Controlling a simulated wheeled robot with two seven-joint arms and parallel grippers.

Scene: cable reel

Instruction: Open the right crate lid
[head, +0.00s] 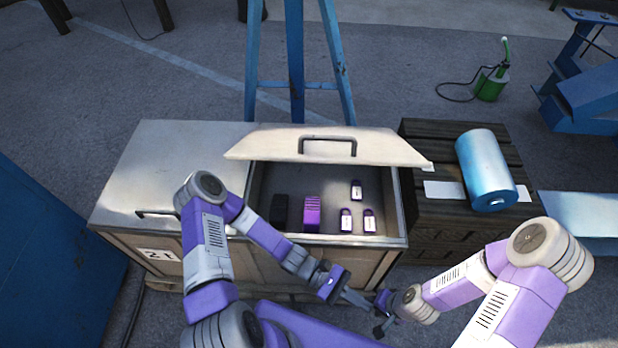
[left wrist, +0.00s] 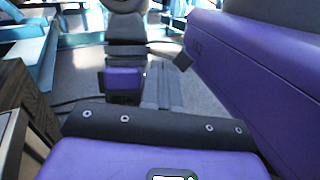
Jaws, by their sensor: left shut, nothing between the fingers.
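The right crate lid (head: 280,146) is raised, tilted up at the back of the crate's right compartment, with its dark handle (head: 327,147) facing me. The crate (head: 190,258) stands below it, and its right compartment is uncovered. My left gripper (head: 362,302) is shut and empty, in front of the crate's lower right front and apart from the lid. Its closed grey fingers show in the left wrist view (left wrist: 163,80). My right gripper (head: 382,314) is close beside the left one; its fingers are too small and overlapped to read.
The left lid (head: 185,150) is closed. The open compartment holds a black item (head: 279,210), a purple block (head: 312,213) and small purple-and-white tags (head: 357,190). A blue roll (head: 484,168) lies on a dark slatted crate (head: 455,215) at right. A blue stand (head: 295,60) rises behind.

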